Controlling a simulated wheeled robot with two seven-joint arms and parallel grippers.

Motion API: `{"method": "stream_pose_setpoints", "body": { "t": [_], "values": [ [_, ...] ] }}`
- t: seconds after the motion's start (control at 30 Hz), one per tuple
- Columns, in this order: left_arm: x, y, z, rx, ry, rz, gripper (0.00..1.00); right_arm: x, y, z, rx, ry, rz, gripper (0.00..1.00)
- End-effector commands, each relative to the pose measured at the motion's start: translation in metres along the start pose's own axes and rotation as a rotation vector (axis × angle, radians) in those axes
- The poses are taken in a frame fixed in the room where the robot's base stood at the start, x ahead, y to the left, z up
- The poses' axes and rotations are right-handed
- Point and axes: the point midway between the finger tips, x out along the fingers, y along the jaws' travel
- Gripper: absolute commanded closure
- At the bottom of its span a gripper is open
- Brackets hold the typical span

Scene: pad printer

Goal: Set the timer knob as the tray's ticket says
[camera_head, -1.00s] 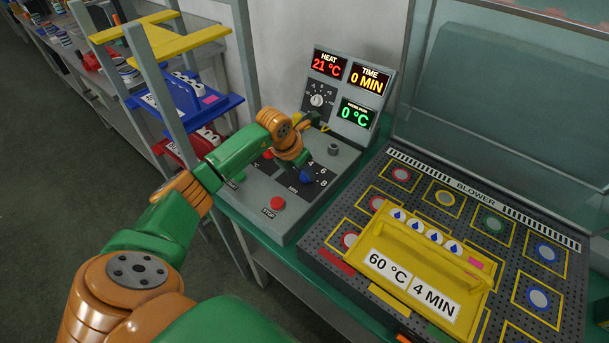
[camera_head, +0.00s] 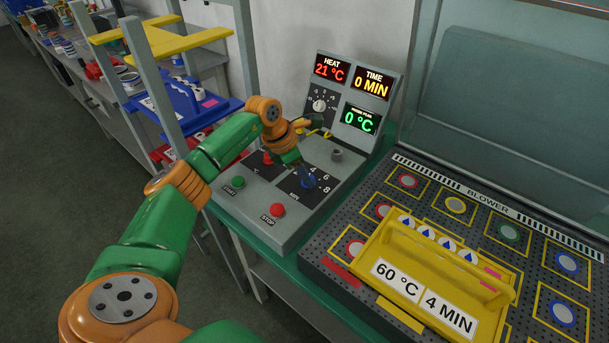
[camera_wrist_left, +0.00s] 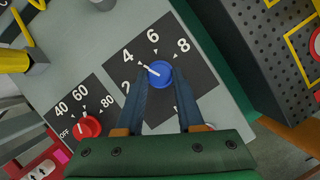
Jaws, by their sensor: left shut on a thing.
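The blue timer knob (camera_head: 308,181) sits on the grey control panel, on a black dial marked 2, 4, 6 and 8. In the left wrist view the blue knob (camera_wrist_left: 158,74) has its white pointer toward the mark by 4. My left gripper (camera_head: 302,174) is shut on this knob, with one finger on each side in the left wrist view (camera_wrist_left: 160,82). The yellow tray (camera_head: 440,262) carries a ticket (camera_head: 422,298) reading 60 °C and 4 MIN. The time display (camera_head: 370,83) reads 0 MIN. My right gripper is out of view.
A red knob (camera_wrist_left: 87,125) has a dial marked OFF, 40, 60, 80. A green start button (camera_head: 235,182) and red stop button (camera_head: 277,210) stand nearby. The heat display (camera_head: 330,69) reads 21 °C. The blower bed (camera_head: 480,208) lies to the right.

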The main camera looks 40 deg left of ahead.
Motion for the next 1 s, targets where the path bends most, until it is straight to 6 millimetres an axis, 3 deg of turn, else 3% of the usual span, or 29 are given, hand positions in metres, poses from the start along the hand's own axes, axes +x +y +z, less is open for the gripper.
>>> {"method": "stream_pose_setpoints", "body": {
  "t": [0.3,0.33,0.43,0.77,1.0],
  "values": [
    [0.0,0.0,0.0,0.001,0.0,0.0,1.0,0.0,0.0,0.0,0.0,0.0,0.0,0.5],
    [0.0,0.0,0.0,0.001,0.0,0.0,0.61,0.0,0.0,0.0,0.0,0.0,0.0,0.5],
    [0.0,0.0,0.0,0.001,0.0,0.0,0.34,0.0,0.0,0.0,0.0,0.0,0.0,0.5],
    [-0.004,0.001,0.0,0.0,-0.001,0.002,0.33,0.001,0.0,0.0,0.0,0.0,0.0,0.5],
    [-0.052,0.001,0.0,0.001,-0.002,0.004,0.33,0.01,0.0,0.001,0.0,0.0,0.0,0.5]
  ]
}}
